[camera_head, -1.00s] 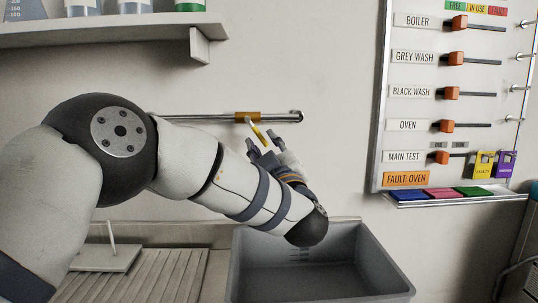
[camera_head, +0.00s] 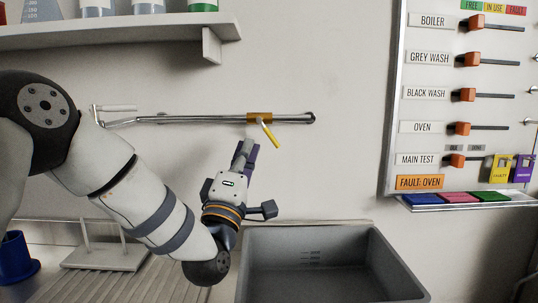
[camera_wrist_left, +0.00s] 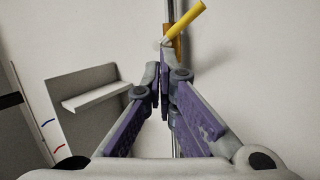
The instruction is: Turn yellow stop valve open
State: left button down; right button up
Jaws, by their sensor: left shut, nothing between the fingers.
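The yellow stop valve has a yellow handle (camera_head: 270,134) that hangs tilted down and to the right from an orange-yellow body (camera_head: 259,118) on a metal wall pipe. My left gripper (camera_head: 245,147) is just below and left of the handle, with its fingers pointing up, shut and empty. In the left wrist view, the yellow handle (camera_wrist_left: 187,20) shows beyond the shut fingertips (camera_wrist_left: 163,70). The fingers partly hide the pipe there. Whether a fingertip touches the handle cannot be told. My right gripper is not in view.
The pipe (camera_head: 205,119) runs along the wall. A grey sink basin (camera_head: 372,260) lies below. A shelf (camera_head: 110,33) with glassware is above left. A board with orange sliders (camera_head: 408,100) hangs at right. The wall right of the valve is clear.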

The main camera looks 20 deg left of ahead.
aim_at(268, 132)
pick_arm(q)
jog(key=s+a+f+n+g+h, duration=0.3)
jog(key=s+f+h, duration=0.3)
jog(key=h, duration=0.3)
jog(key=x, duration=1.4)
jog(key=shift+f+b, duration=0.35)
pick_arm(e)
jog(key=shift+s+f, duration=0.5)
